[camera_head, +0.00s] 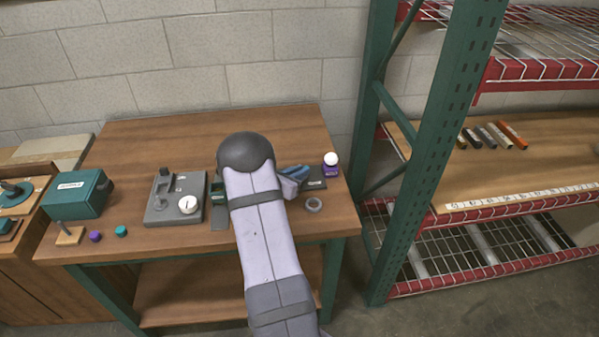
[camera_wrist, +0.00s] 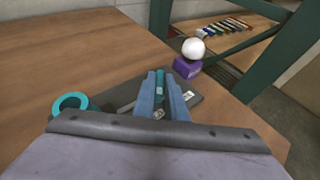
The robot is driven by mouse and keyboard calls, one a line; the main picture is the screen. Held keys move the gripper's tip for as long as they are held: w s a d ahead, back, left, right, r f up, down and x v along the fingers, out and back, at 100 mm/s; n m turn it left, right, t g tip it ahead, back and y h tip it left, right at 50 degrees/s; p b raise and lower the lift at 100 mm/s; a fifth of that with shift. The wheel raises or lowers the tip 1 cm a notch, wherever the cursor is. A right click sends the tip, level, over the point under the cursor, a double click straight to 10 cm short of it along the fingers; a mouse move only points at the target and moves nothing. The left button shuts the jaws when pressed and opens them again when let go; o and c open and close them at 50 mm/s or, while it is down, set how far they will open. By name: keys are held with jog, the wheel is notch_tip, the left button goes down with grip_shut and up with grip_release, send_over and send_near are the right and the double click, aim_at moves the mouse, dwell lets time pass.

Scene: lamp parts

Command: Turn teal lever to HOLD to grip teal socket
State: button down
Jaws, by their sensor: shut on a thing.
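My gripper (camera_wrist: 162,95) points right across the table, its blue fingers closed on a small teal piece (camera_wrist: 160,78) that looks like the teal lever. In the head view my gripper (camera_head: 298,173) is over a dark base plate (camera_head: 316,184), and the lever is hidden by the fingers. In the wrist view the dark plate (camera_wrist: 205,108) lies under and beside the fingers, with pale labels partly covered. I cannot read HOLD or the lever's angle. A teal ring (camera_wrist: 70,103) is to the left of the fingers. I cannot tell whether it is the teal socket.
A purple block with a white ball (camera_head: 331,165) stands just beyond my fingertips. A grey dial panel (camera_head: 176,200) and teal box (camera_head: 78,193) stand left. A green shelf post (camera_head: 425,150) rises at right.

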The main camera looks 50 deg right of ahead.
jog(key=shift+m+g+b, duration=0.4)
jog(key=shift+g, duration=0.1)
jog(key=c, duration=1.8)
grip_release()
jog(key=shift+b+v, duration=0.8)
jog(key=shift+v, duration=2.9)
